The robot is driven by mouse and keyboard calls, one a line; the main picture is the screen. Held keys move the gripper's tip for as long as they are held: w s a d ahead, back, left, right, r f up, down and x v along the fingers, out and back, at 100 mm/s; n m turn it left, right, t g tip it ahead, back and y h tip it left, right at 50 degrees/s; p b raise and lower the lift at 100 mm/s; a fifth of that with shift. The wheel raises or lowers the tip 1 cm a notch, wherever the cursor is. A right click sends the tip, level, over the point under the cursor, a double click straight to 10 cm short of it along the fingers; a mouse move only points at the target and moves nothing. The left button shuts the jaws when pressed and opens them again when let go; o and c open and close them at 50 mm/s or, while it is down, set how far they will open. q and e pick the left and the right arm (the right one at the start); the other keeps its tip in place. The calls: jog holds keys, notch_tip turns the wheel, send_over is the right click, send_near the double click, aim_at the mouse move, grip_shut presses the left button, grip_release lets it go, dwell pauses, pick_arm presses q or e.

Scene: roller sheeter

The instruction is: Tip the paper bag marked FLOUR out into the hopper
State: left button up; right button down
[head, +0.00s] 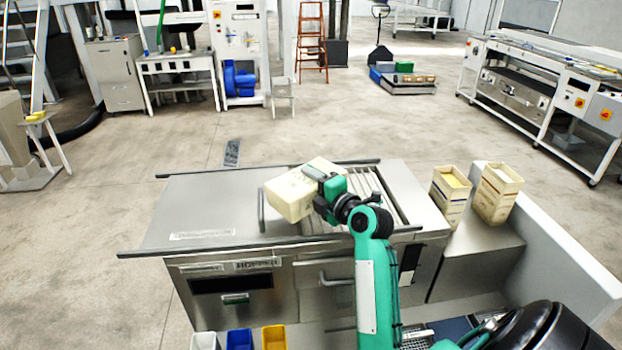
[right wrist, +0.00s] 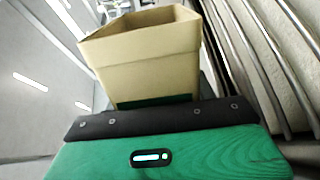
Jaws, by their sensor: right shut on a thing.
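A cream paper bag (head: 290,196) is held tilted over the steel machine top (head: 190,205); its open mouth shows in the right wrist view, above its tan side (right wrist: 150,72). No marking on it can be read, and its contents are not clear. My right gripper (head: 322,186) is shut on the bag, with the arm coming from the lower right. A plate reading HOPPER (head: 257,265) is on the machine's front. Slats (head: 375,195) lie right of the bag, partly hidden by my gripper. My left gripper is not in view.
Two similar open bags (head: 451,196) (head: 496,193) stand on the side shelf at right, beside a pale raised wall (head: 565,250). White, blue and yellow bins (head: 239,340) sit at the front. Rails (head: 270,241) edge the machine top.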

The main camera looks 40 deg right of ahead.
jog(key=m, duration=0.1)
jog(key=d+r+m+p, duration=0.1)
jog(key=m, duration=0.1)
jog(key=shift+d+m+p, duration=0.2)
jog(key=shift+m+p, duration=0.1)
jog(key=shift+d+r+m+y+p, duration=0.2)
jog(key=shift+m+y+p, duration=0.15)
jog(key=shift+m, duration=0.65)
jog(key=shift+f, duration=0.15)
dwell(0.8)
dwell(1.1)
jog(key=shift+r, duration=0.65)
jog(key=shift+s, duration=0.1)
jog(key=shift+f, duration=0.15)
